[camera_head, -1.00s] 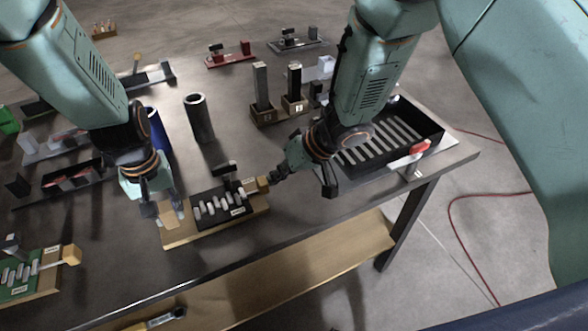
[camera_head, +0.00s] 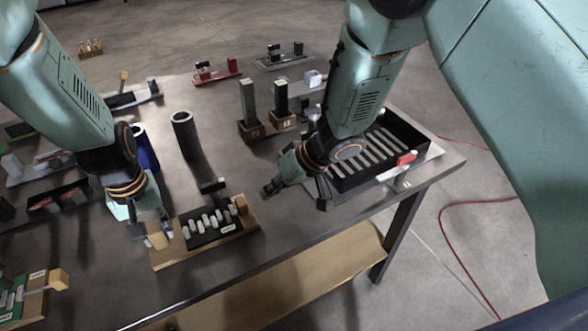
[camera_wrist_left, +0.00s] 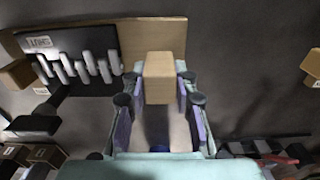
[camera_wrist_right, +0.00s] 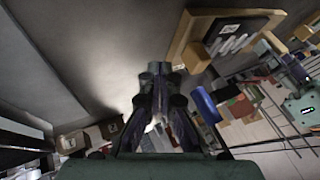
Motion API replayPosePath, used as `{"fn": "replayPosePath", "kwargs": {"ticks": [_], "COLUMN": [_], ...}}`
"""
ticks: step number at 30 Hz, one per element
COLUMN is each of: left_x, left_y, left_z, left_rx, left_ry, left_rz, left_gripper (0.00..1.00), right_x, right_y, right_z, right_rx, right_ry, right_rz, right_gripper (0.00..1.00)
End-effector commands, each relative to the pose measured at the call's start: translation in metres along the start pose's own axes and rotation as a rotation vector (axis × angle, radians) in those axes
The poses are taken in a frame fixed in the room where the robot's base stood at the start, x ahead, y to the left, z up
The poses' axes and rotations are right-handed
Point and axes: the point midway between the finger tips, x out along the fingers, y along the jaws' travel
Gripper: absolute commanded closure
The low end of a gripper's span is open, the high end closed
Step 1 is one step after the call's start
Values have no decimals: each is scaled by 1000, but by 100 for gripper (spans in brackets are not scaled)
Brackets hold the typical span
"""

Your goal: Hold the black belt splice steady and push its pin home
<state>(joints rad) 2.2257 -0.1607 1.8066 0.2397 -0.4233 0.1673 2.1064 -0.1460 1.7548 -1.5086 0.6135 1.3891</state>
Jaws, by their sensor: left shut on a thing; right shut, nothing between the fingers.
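The black belt splice (camera_head: 205,240) lies on a wooden board (camera_head: 170,260) near the table's front edge, with a row of light grey knuckles. The pin's tan end block (camera_head: 241,205) sits close against the splice's right end; the pin itself is hidden. My left gripper (camera_head: 157,234) is shut on the tan block (camera_wrist_left: 160,75) at the board's left end. My right gripper (camera_head: 267,191) is shut and empty, right of the pin's block and apart from it. The board also shows in the right wrist view (camera_wrist_right: 190,50).
A green splice (camera_head: 18,297) with a tan block lies at front left. Behind stand a dark cylinder (camera_head: 186,135), a blue cylinder (camera_head: 145,148) and two upright posts on wooden bases. A black slatted tray (camera_head: 385,150) is at right. Bare table lies right of the board.

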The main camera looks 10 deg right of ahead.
Motion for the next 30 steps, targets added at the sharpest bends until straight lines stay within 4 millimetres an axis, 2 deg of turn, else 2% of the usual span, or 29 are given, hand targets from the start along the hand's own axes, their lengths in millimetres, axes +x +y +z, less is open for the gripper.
{"fn": "replayPosePath", "kwargs": {"ticks": [1,9,15,21,30], "left_x": [0,0,0,0,0], "left_y": [0,0,0,0,0], "left_z": [0,0,0,0,0], "left_rx": [0,0,0,0,0], "left_ry": [2,1,1,1,1], "left_rz": [0,0,0,1,0], "left_gripper": [100,100,100,100,100], "right_x": [-8,-66,-93,-102,-102], "right_y": [6,4,3,3,3], "right_z": [-1,-1,-1,0,0], "right_rx": [4,1,1,1,0], "right_ry": [5,4,3,0,-1], "right_rz": [0,1,0,0,1], "right_gripper": [100,100,100,100,100]}}
